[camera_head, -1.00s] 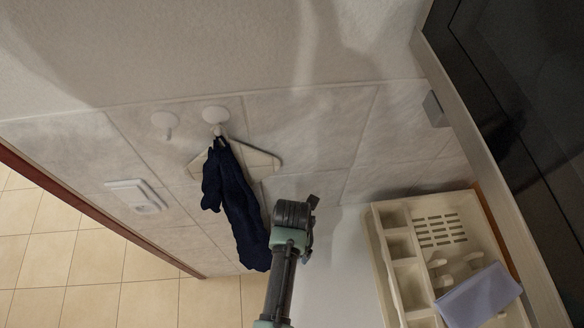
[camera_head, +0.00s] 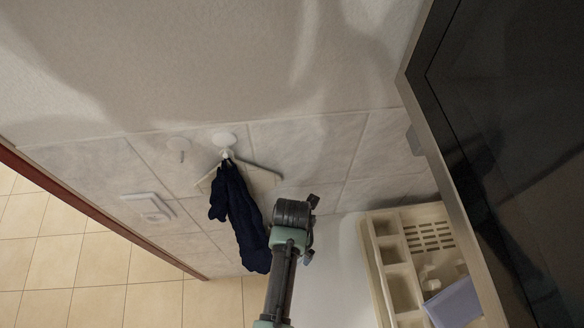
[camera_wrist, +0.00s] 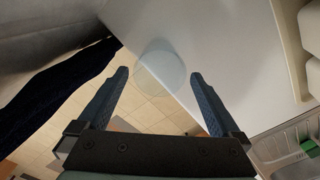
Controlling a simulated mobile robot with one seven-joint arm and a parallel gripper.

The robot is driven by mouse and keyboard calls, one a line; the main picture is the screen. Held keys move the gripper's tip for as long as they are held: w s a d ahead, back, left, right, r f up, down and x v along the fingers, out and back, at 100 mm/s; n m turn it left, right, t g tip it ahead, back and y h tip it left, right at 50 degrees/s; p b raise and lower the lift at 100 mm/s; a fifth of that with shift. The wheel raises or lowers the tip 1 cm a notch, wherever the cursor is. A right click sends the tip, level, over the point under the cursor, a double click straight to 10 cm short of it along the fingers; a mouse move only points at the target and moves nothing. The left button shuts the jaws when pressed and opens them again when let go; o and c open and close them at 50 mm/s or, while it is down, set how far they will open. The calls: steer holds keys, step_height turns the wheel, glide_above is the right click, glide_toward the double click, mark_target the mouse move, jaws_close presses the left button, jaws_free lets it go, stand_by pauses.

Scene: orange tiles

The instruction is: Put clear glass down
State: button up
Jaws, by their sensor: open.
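The clear glass (camera_wrist: 163,68) shows in the wrist view as a faint see-through round shape. It lies just ahead of and between the fingertips of my gripper (camera_wrist: 159,75), whose two blue fingers are spread apart. The glass overlaps the edge of the white counter (camera_wrist: 225,65), with floor tiles showing through or behind its left part. I cannot tell whether it rests on the counter. In the head view my arm reaches up beside the white counter (camera_head: 335,270); the glass and the fingers cannot be made out there.
A dark blue cloth (camera_head: 238,215) hangs from a wall hook left of my arm. A cream divided tray (camera_head: 400,280) with a grey-lilac item (camera_head: 455,303) sits on the right. A dark-fronted cabinet (camera_head: 510,130) overhangs at right. Tiled floor (camera_head: 70,265) lies beyond the counter edge.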

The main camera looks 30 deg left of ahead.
step_height(320, 180, up, 5)
steer(key=shift+r, duration=0.15)
stand_by(0.7)
